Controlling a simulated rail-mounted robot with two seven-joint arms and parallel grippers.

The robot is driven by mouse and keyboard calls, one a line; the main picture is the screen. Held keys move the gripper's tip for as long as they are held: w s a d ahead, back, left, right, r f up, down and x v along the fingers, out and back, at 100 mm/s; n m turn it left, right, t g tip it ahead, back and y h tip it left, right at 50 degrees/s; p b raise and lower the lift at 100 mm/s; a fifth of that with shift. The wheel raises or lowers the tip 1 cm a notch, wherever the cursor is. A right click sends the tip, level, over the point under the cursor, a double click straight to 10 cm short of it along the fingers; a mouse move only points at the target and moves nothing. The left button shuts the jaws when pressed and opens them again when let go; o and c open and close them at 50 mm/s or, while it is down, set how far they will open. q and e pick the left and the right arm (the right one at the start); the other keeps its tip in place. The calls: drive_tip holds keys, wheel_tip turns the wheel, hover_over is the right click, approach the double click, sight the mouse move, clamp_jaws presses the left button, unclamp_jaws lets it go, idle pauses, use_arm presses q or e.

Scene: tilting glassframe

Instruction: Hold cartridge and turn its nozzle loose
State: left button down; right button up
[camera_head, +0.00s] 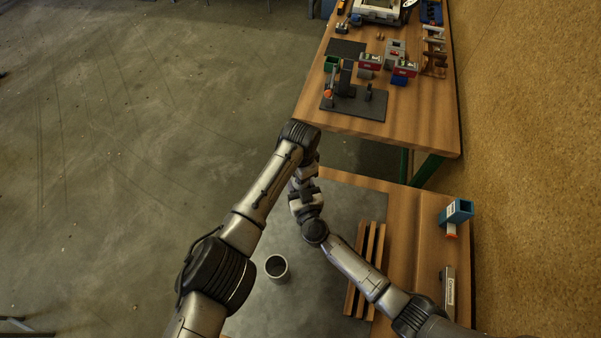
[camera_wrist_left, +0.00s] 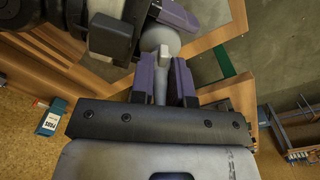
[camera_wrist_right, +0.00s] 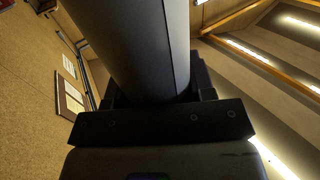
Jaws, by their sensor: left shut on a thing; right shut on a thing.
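The cartridge (camera_wrist_right: 135,45) is a thick grey tube. It fills the upper middle of the right wrist view, and my right gripper (camera_wrist_right: 150,100) is shut on it, with its fingers mostly hidden behind it. In the left wrist view the cartridge's pale rounded end (camera_wrist_left: 160,38) carries a slim light-grey nozzle (camera_wrist_left: 161,62). My left gripper (camera_wrist_left: 163,78) is shut on the nozzle, one purple finger on each side. Whether the nozzle's thread is engaged cannot be seen. In the head view both hands meet above the near table's far edge, and my arms largely hide the cartridge and nozzle there.
The near bench has a grey mat (camera_head: 338,205), a round pale cup (camera_head: 277,268), a slatted wooden rack (camera_head: 364,268), a teal box (camera_head: 457,212) and a labelled grey item (camera_head: 448,288). A farther wooden table (camera_head: 420,125) holds tools and boxes.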

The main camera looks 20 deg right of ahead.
idle(0.4)
use_arm(q)
drive_tip(key=c, duration=1.1)
unclamp_jaws()
drive_tip(key=shift+r, duration=0.1)
wheel_tip(320, 180, up, 12)
drive_tip(key=shift+f, duration=0.1)
use_arm(e)
drive_tip(key=o, duration=1.2)
